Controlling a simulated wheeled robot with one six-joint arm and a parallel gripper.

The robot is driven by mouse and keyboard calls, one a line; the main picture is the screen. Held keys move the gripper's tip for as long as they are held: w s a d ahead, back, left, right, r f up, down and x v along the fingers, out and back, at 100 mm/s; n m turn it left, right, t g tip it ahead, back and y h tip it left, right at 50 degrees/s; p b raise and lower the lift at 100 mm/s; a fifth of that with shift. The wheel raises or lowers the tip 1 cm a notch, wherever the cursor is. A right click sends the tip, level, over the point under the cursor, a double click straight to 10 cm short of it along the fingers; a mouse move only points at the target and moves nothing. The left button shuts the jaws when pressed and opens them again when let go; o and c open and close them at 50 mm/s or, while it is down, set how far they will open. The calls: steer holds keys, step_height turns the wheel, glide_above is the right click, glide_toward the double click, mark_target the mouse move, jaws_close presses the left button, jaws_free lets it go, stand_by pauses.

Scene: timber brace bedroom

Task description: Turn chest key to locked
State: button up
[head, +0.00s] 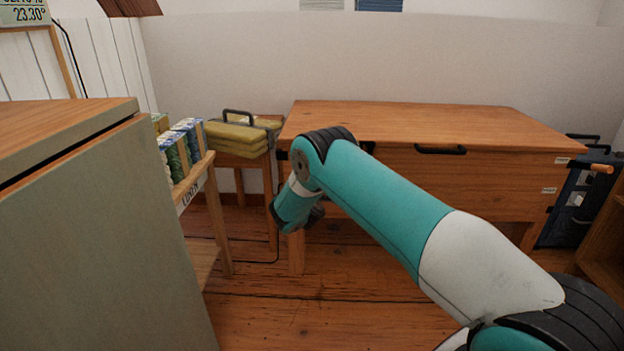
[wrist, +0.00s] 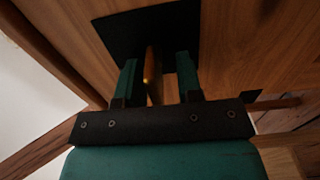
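The wooden chest (head: 460,183) stands against the back wall with its lid down. In the wrist view, a black lock plate (wrist: 112,32) is on its wooden face (wrist: 240,45). A thin brass-coloured key (wrist: 151,75) stands out from the plate, seen nearly edge-on. My gripper (wrist: 157,75) is open, with one teal finger on each side of the key. Gaps show between the key and both fingers. In the head view my arm hides the lock, the key and the fingers. Lock-position markings cannot be made out.
A grey-green cabinet (head: 95,235) fills the left foreground. Beside it is a wooden shelf (head: 205,178) labelled "LINEN" with patterned packs. Yellow folded cushions (head: 237,138) lie on a small stand left of the chest. A dark case (head: 570,205) stands at right. Floor (head: 345,290) before the chest is clear.

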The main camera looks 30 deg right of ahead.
steer(key=b+v, duration=1.5)
steer(key=v, duration=0.2)
steer(key=shift+s, duration=0.2)
steer(key=shift+a, duration=0.15)
stand_by(0.5)
